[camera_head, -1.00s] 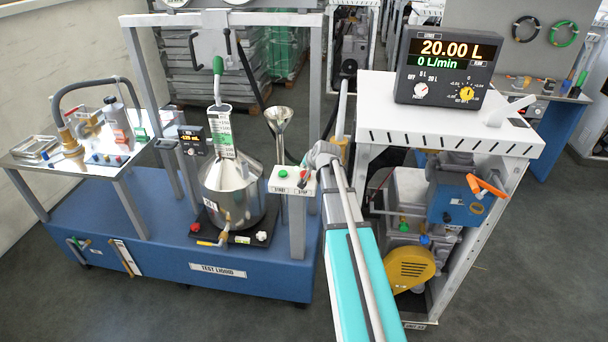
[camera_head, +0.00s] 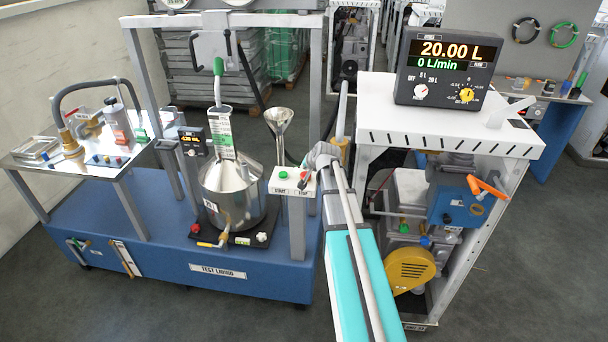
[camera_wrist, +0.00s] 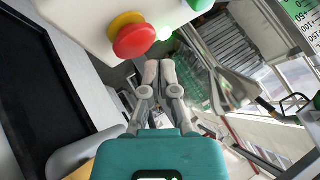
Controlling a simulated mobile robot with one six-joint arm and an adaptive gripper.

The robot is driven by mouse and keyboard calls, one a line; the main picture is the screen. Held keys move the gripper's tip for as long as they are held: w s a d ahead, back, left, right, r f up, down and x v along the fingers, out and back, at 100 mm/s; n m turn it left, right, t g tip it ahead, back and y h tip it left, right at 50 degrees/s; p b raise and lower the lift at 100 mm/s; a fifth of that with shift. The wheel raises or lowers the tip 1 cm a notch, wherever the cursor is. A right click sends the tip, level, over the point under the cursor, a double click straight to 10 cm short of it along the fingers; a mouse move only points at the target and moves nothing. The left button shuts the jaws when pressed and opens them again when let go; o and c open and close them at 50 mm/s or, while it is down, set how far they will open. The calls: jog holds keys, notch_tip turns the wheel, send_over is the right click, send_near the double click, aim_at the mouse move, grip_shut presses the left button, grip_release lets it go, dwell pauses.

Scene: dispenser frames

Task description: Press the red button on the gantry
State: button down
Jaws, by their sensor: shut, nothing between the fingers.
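The red button (camera_wrist: 133,36) is a mushroom-shaped cap on a yellow collar, on the white start/stop box of the gantry. It shows in the upper middle of the wrist view. A glowing green button (camera_wrist: 165,31) sits to its right on the same box. Contact with the red button is not visible. In the head view the green button (camera_head: 283,174) is visible on the box; my arm is close beside the box's right side, and my fingers are hard to make out.

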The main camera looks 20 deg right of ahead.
aim_at(305, 175)
jog(key=shift+s+f+b, duration=0.1)
jog(key=shift+f+b, duration=0.8)
dwell(1.3)
jog(key=shift+r, duration=0.2)
jog(key=shift+r+p, duration=0.75)
jog(key=shift+p, duration=0.2)
jog(key=shift+r+p, duration=2.5)
jog(key=shift+a, duration=0.1)
jog(key=s+a+f+n+g, duration=0.2)
jog(key=s+a+n+g, duration=0.2)
jog(key=s+a, duration=0.7)
jog(key=s+a+f+n+g, duration=0.3)
jog(key=s+a+n+g, duration=0.1)
jog(key=s+a, duration=0.8)
jog(key=shift+s+f+n+g, duration=0.35)
jog(key=shift+s+g, duration=0.25)
jog(key=shift+s, duration=0.6)
